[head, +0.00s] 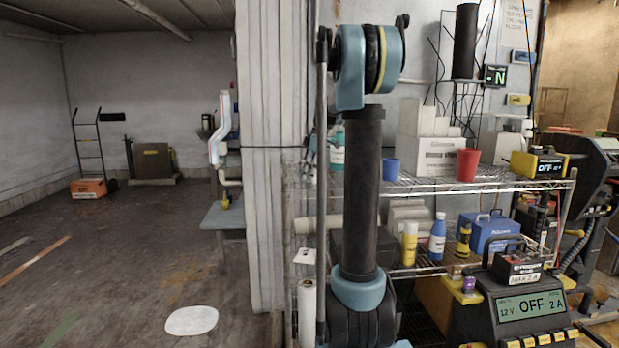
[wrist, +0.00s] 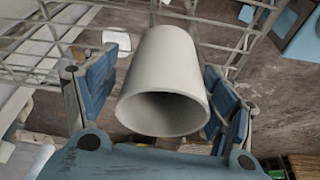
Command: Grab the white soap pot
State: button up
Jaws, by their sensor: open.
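The white soap pot (wrist: 166,62) shows in the wrist view as a pale, tapered cylinder with its wide open end toward the camera. It lies between the two blue-padded fingers of my gripper (wrist: 160,75), which stand apart on its left and right. A gap shows at the left finger; the pot's right edge overlaps the right finger in the picture, so I cannot tell if they touch. In the head view my arm stands upright in front of the shelf, and I cannot make out the gripper or surely identify the pot there.
A wire shelf (head: 480,183) holds a red cup (head: 466,165), a blue cup (head: 390,168), and bottles below. A pale cylinder (head: 316,224) lies left of my arm. A battery charger (head: 530,305) stands at the front right. Open floor (head: 130,270) lies left of the ribbed column.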

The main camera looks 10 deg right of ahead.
jog(key=c, duration=1.2)
